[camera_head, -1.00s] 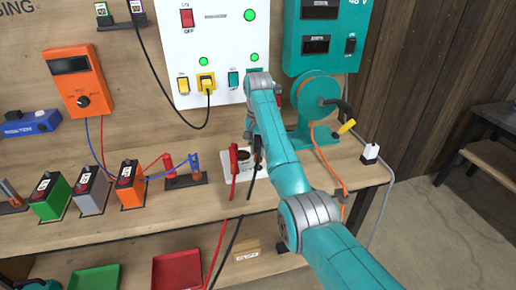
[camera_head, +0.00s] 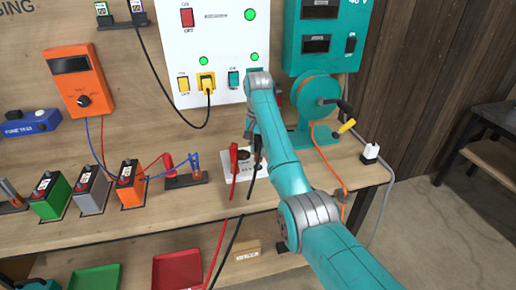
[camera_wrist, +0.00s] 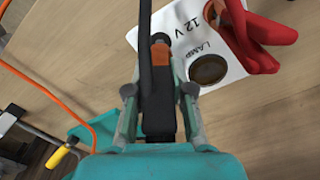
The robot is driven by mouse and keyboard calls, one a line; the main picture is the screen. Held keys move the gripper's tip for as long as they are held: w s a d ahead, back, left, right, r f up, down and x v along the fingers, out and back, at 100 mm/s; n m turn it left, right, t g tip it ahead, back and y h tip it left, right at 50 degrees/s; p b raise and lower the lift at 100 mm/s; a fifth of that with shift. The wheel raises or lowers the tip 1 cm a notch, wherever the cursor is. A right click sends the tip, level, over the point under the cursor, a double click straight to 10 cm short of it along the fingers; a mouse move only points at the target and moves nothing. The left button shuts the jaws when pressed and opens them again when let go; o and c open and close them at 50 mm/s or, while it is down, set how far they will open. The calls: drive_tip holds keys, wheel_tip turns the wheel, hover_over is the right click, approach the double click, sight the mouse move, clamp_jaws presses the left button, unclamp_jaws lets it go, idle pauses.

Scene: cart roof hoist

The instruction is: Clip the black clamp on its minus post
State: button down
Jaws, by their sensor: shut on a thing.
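My gripper (camera_wrist: 159,105) is shut on the black clamp (camera_wrist: 158,118), one finger on each side of it. The clamp points up the wrist picture, its orange-coloured end (camera_wrist: 160,52) at the edge of the white lamp board (camera_wrist: 215,38). A black cable runs up over it. In the head view the black clamp (camera_head: 252,180) hangs over the right part of the board, partly behind my arm. The red clamp (camera_wrist: 252,35) is at the board's other side, also in the head view (camera_head: 233,165). The minus post is hidden; I cannot tell whether the clamp touches it.
A dark round lamp (camera_wrist: 208,69) sits on the board between the clamps. A teal cable reel (camera_head: 315,95) with an orange cord (camera_head: 325,158) stands at right. Several small batteries, one orange (camera_head: 131,187), stand at left. The bench front (camera_head: 190,212) is fairly clear.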

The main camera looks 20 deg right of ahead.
sight(258, 155)
drive_tip(key=shift+f, duration=1.6)
drive_tip(key=c, duration=0.9)
unclamp_jaws()
drive_tip(key=shift+c, duration=0.2)
